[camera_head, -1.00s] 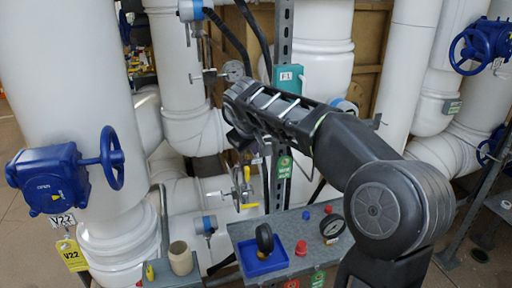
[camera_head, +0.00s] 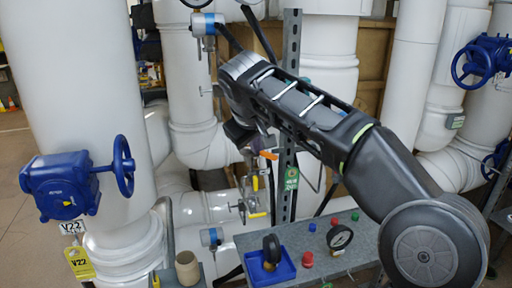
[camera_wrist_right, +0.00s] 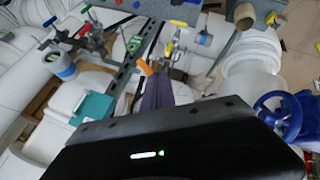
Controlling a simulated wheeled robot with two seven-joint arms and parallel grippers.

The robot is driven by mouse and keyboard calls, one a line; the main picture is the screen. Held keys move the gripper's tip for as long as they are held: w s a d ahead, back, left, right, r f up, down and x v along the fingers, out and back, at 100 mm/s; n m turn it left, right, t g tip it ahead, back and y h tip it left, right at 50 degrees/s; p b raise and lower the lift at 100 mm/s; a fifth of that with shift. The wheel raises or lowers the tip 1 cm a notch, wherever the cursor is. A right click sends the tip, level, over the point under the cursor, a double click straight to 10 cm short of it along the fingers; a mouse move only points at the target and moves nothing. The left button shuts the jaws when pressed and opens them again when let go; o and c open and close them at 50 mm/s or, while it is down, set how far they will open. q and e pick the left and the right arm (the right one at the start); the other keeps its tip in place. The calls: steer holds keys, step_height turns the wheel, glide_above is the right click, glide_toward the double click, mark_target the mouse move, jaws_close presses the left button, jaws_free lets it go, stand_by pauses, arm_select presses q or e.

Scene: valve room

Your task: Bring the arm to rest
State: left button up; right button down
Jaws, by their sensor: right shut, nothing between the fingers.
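My right arm reaches from the lower right to the upper middle in the head view, bent at a large round joint. Its wrist is in front of the pipes, and my right gripper (camera_head: 250,140) hangs below it, dark and partly hidden by the arm. It is shut and holds nothing. In the right wrist view, the dark gripper body fills the bottom, with small valves and pipes beyond it. An orange handle (camera_head: 268,155) shows close beside the gripper in the head view; I cannot tell whether they touch. My left gripper is not in view.
A blue handwheel valve (camera_head: 62,185) is on the thick left pipe. A grey shelf (camera_head: 318,262) below my arm bears a blue tray (camera_head: 284,272), a gauge (camera_head: 339,237) and red knobs. A perforated metal post (camera_head: 291,45) stands behind my arm.

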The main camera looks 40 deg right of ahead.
stand_by(0.3)
steer(key=w+a+f+n+t+y, duration=0.2)
steer(key=w+a+f, duration=0.25)
steer(key=a, duration=0.25)
steer(key=w+a+f+n+t+y, duration=0.1)
steer(key=w+a+f+t+y, duration=0.15)
steer(key=w+a, duration=0.4)
steer(key=a+f+g+y, duration=0.1)
steer(key=a+f+y, duration=0.1)
steer(key=a+f, duration=0.55)
steer(key=a+f+g+y, duration=0.15)
steer(key=a+f, duration=0.35)
steer(key=f, duration=0.5)
steer(key=s+a+f+m+g, duration=0.15)
steer(key=s+f, duration=0.25)
steer(key=f, duration=0.4)
steer(key=s+a+f+y, duration=0.1)
steer(key=s+a+f, duration=0.25)
steer(key=f, duration=0.35)
steer(key=s+a+f+m, duration=0.1)
steer(key=s+a+f, duration=0.1)
steer(key=s+f, duration=0.45)
steer(key=s+f+m+g, duration=0.1)
steer(key=s+f+g, duration=0.1)
steer(key=s+f, duration=0.4)
steer(key=s+a+f+m+g, duration=0.1)
steer(key=s+f+g, duration=0.2)
steer(key=s+f, duration=0.4)
steer(key=s, duration=0.7)
steer(key=shift+a+f+y, duration=0.3)
